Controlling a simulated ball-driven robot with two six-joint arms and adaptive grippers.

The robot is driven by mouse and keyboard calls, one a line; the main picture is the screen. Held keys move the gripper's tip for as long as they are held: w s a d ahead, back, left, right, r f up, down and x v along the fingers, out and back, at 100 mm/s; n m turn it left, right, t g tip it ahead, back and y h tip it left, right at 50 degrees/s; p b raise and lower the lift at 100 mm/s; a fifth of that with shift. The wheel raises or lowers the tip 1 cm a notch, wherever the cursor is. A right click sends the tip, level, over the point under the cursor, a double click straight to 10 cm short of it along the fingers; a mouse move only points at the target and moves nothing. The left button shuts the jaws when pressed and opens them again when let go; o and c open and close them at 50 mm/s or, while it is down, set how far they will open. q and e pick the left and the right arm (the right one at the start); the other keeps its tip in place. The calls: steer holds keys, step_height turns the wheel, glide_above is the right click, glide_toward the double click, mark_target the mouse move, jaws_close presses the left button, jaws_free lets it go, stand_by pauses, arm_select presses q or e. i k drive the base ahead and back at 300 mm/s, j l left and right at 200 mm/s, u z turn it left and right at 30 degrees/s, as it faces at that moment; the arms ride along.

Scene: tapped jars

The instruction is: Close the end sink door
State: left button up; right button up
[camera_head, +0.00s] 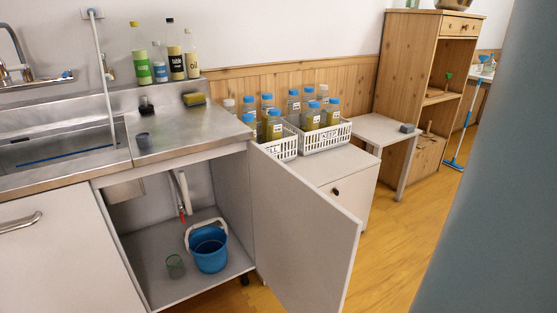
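The end sink door (305,232) is a pale grey panel on the cabinet under the right end of the steel sink counter (185,137). It stands wide open, hinged at the right side of the opening and swung out toward the front right. The open cabinet (150,258) shows a white drain pipe with a red part, a blue bucket (209,250) with a white handle, and a small green cup (175,266). The door's lower edge is cut off by the frame. Neither of my grippers is in view.
White baskets (327,136) of blue-capped jars stand on a low white cabinet (343,190) behind the door. A small side table (378,130) and a wooden shelf (407,65) stand farther right. Wooden floor (385,255) is clear right of the door. A blue-grey surface fills the right edge.

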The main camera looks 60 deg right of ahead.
mark_target(305, 244)
steer(key=k+l+z, duration=0.1)
steer(key=l, duration=0.2)
steer(key=k+l, duration=0.2)
steer(key=k+l+z, duration=0.15)
steer(key=l, duration=0.25)
steer(key=k+l+z, duration=0.1)
steer(key=l, duration=0.2)
